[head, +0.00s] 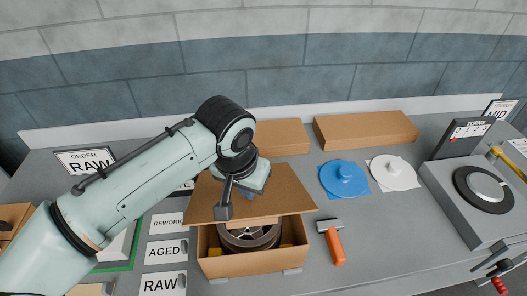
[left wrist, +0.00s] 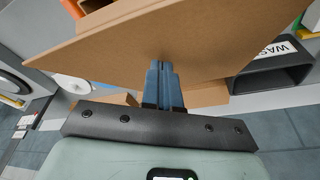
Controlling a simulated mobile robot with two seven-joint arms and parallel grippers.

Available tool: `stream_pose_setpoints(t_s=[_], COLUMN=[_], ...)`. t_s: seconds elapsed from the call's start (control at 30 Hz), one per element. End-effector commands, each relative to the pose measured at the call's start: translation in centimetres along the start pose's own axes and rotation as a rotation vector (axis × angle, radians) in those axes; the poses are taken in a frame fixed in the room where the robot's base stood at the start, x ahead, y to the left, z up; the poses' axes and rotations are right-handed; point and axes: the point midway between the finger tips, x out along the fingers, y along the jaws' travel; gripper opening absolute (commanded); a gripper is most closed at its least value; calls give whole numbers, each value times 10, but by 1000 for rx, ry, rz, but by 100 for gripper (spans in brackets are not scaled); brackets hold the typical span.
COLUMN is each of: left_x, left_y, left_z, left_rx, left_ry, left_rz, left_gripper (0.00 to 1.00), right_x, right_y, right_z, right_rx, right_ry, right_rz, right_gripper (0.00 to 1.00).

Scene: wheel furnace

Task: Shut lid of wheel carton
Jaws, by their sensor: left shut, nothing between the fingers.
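The wheel carton (head: 252,266) is an open brown cardboard box near the front of the table. A grey wheel (head: 250,238) lies inside it. Its lid (head: 285,196) is hinged at the back and stands tilted partly over the box, leaving the front open. My left gripper (left wrist: 163,72) is shut with nothing in it, and its fingertips are at the lid's surface in the left wrist view, where the lid (left wrist: 215,32) fills the top. In the head view my left arm and wrist hide the lid's upper left part. Whether the fingertips touch the lid is unclear. My right gripper is not visible.
Flat brown cartons (head: 365,130) lie behind. Blue (head: 343,178) and white (head: 394,172) round parts lie right of the carton. An orange-handled hammer (head: 335,243) lies close to its right side. A grey turntable device (head: 480,195) stands far right.

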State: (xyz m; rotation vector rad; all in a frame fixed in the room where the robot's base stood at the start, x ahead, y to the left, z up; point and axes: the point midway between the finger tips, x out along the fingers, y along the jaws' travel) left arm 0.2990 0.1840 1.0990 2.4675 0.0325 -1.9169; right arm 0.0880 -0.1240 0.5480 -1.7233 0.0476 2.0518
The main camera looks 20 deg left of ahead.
Motion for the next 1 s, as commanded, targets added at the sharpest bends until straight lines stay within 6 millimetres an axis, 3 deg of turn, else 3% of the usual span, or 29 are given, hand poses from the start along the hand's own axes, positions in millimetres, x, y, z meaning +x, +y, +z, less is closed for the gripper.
stream_pose_setpoints(t_s=[0.4,0.77,1.0], left_x=[31,30,50], left_y=[10,11,14], left_z=[26,27,39], left_rx=[2,1,0], left_ry=[-2,0,-1], left_rz=[0,0,0], left_gripper=[0,0,0], right_x=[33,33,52], right_y=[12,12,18], right_z=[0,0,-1], right_rx=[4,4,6], right_ry=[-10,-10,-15], right_rz=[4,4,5], right_gripper=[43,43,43])
